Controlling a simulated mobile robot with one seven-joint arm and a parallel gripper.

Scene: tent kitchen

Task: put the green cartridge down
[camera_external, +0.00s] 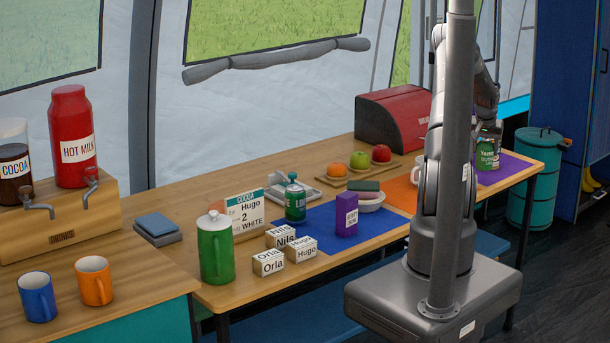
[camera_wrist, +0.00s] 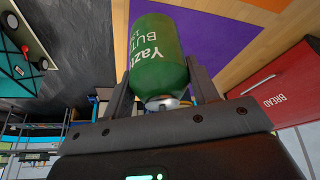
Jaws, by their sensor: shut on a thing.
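The green cartridge (camera_wrist: 158,45), with white lettering, is between the fingers of my gripper (camera_wrist: 163,88) in the wrist view. My gripper is shut on it. In the external view the held cartridge (camera_external: 487,152) is at the right end of the table, over or beside the purple mat (camera_external: 513,167). The purple mat (camera_wrist: 210,35) also shows behind it in the wrist view. I cannot tell whether the cartridge touches the mat. My arm and column hide part of this area. A second green cartridge (camera_external: 295,204) stands at the back of the blue mat (camera_external: 325,240).
A red bread bin (camera_external: 388,120) stands at the back, near the held cartridge. An orange mat (camera_external: 400,190) lies left of the purple one, with a white mug (camera_external: 418,170) partly hidden by my arm. A teal bin (camera_external: 536,175) stands past the table's right end.

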